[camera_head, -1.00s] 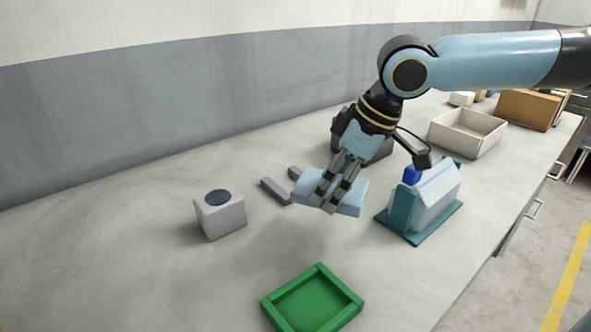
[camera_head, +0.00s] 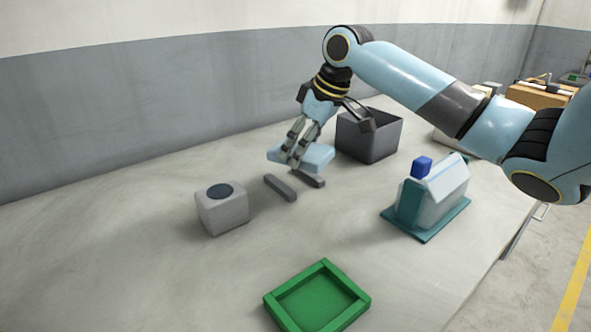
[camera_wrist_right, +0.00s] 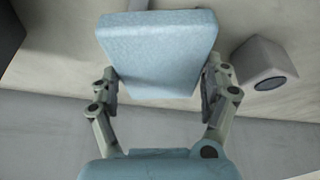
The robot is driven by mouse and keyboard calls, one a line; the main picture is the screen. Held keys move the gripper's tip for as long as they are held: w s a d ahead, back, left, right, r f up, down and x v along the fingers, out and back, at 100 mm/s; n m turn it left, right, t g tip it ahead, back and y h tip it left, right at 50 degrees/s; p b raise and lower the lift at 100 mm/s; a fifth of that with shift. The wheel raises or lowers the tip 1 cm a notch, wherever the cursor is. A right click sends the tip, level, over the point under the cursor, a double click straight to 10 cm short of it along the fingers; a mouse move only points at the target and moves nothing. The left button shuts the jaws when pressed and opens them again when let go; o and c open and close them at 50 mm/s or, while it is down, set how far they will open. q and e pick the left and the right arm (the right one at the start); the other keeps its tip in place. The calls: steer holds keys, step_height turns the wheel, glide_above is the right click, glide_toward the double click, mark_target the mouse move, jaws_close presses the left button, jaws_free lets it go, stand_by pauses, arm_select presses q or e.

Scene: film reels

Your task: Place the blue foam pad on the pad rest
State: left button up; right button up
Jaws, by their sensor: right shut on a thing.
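My right gripper (camera_head: 294,157) is shut on the light blue foam pad (camera_head: 316,156) and holds it above the far ends of two dark grey bars. In the right wrist view the pad (camera_wrist_right: 160,50) sits between both fingers (camera_wrist_right: 158,85). The two bars look like the pad rest: the left bar (camera_head: 280,188) lies bare on the table, and the right bar (camera_head: 312,180) is partly hidden under the pad. I cannot tell whether the pad touches them. My left gripper is not in view.
A grey block with a dark round top (camera_head: 222,211) stands to the left. A dark grey bin (camera_head: 368,136) is behind on the right. A teal stand (camera_head: 427,225) holds a pale slanted object. A green tray (camera_head: 318,297) is in front; table between is clear.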

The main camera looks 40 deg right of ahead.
mark_target(315, 153)
steer(key=shift+w+a+f, duration=0.2)
steer(key=shift+w+f, duration=0.1)
steer(key=shift+w, duration=0.15)
steer(key=shift+w+a+f, duration=0.15)
steer(key=shift+w+f, duration=0.1)
steer(key=shift+w, duration=0.15)
step_height(315, 153, down, 4)
steer(key=shift+f, duration=0.1)
steer(key=o, duration=0.9)
steer(key=shift+c, duration=0.2)
steer(key=p+v, duration=0.1)
steer(key=v, duration=1.1)
steer(key=shift+s, duration=0.1)
